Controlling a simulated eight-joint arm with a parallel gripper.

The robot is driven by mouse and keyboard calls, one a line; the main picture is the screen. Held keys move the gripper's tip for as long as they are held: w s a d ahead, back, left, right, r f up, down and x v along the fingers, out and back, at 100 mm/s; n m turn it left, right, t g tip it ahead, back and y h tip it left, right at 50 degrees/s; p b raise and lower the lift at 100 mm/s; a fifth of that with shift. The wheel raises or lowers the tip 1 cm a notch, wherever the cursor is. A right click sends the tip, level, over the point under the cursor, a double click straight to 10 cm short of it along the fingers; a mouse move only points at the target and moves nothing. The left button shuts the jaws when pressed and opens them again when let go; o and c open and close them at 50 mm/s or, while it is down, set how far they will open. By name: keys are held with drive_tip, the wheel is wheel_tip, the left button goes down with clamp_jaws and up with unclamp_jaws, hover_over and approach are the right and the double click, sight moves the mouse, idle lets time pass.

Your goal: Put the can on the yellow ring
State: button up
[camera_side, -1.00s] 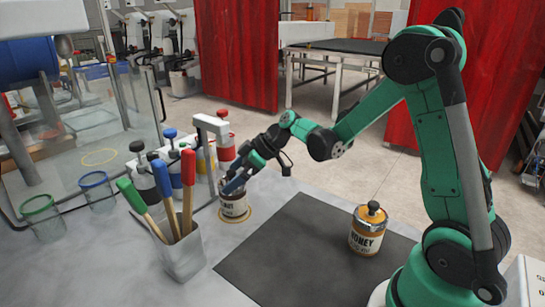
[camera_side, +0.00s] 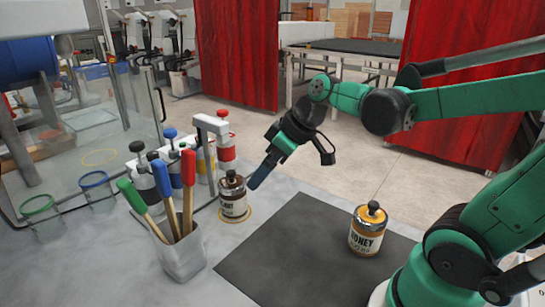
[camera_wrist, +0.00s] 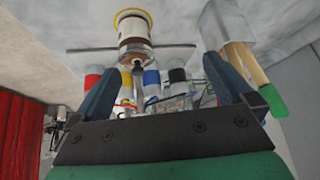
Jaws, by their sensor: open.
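A can with a dark lid, brown band and white label (camera_side: 233,197) stands upright on the yellow ring (camera_side: 236,218) at the left edge of the black mat. The can also shows, upside down, in the wrist view (camera_wrist: 133,32), with the ring (camera_wrist: 128,11) around its base. My gripper (camera_side: 252,186) is open and empty. In the side view it is just right of the can, with a small gap between them. Both blue fingers show in the wrist view (camera_wrist: 165,80) with nothing between them.
An orange-and-white HONEY can (camera_side: 366,232) stands on the black mat (camera_side: 285,240). A holder of coloured-handled tools (camera_side: 180,250) is at front left, with several bottles (camera_side: 146,185) and glass cups (camera_side: 97,193) behind it. The mat's middle is clear.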

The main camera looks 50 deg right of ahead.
drive_tip(key=s+a+m+h, duration=0.1)
drive_tip(key=s, duration=0.1)
drive_tip(key=s+a+f+m+t+h, duration=0.1)
drive_tip(key=s+a+m, duration=0.1)
idle(1.3)
